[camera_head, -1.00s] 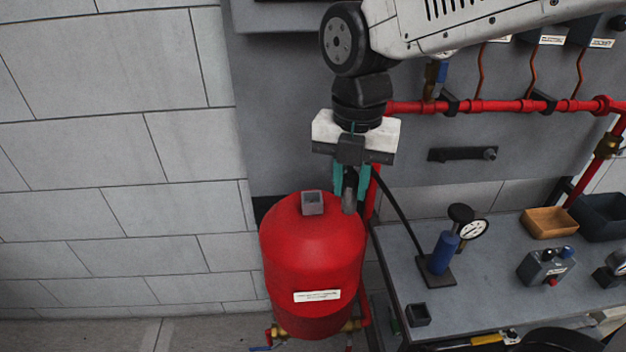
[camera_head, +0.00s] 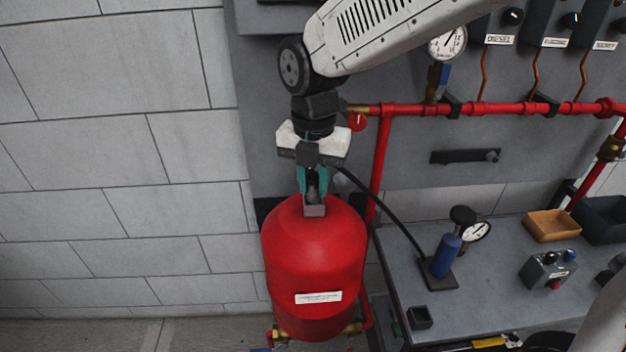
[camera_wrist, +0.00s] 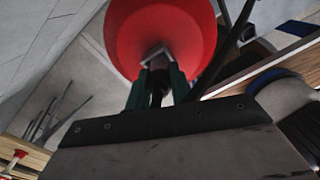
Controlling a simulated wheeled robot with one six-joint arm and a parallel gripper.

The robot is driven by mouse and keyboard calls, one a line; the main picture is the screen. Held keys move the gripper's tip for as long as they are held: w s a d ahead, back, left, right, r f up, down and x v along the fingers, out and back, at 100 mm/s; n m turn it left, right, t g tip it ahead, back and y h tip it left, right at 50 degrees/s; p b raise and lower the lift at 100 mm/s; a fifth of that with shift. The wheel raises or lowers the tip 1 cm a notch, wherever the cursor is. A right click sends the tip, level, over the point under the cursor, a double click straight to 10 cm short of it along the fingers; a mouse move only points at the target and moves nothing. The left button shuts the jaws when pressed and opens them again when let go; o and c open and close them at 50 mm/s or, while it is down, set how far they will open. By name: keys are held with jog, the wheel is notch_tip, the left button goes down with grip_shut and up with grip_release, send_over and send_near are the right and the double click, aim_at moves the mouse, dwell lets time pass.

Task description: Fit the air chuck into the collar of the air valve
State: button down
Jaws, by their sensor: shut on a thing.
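My gripper (camera_head: 313,182) is shut on the air chuck (camera_head: 312,190), a small grey piece between its teal fingers. A black hose runs from the chuck side toward the bench. The collar (camera_head: 314,210) is a square grey socket on top of the red tank (camera_head: 313,250). The gripper and chuck are upright directly over the collar in the head view. The chuck's lower end meets or overlaps the collar's upper edge; I cannot tell whether it is inside. The wrist view shows the collar (camera_wrist: 155,51) just beyond the fingertips. The air valve inside the collar is hidden.
A red pipe (camera_head: 380,170) rises right of the tank. The black hose (camera_head: 385,205) arcs to a blue hand pump (camera_head: 445,254) on the grey bench (camera_head: 490,290). A block wall (camera_head: 120,150) stands on the left, with free room beside the tank.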

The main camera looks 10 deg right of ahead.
aim_at(314, 177)
jog(key=c, duration=1.2)
grip_release()
jog(key=shift+f, duration=0.15)
jog(key=shift+c, duration=0.2)
notch_tip(314, 177, up, 12)
jog(key=shift+r, duration=0.2)
jog(key=s+d+f+m, duration=0.3)
jog(key=s+d+m, duration=0.6)
jog(key=m, duration=0.6)
jog(key=s+d+f+m+t, duration=0.1)
jog(key=s+d+f+m, duration=0.3)
jog(key=s+d+m, duration=0.6)
jog(key=d+m, duration=0.1)
jog(key=m, duration=0.5)
jog(key=shift+s+d, duration=0.25)
jog(key=shift+d, duration=0.1)
jog(key=shift+f, duration=0.1)
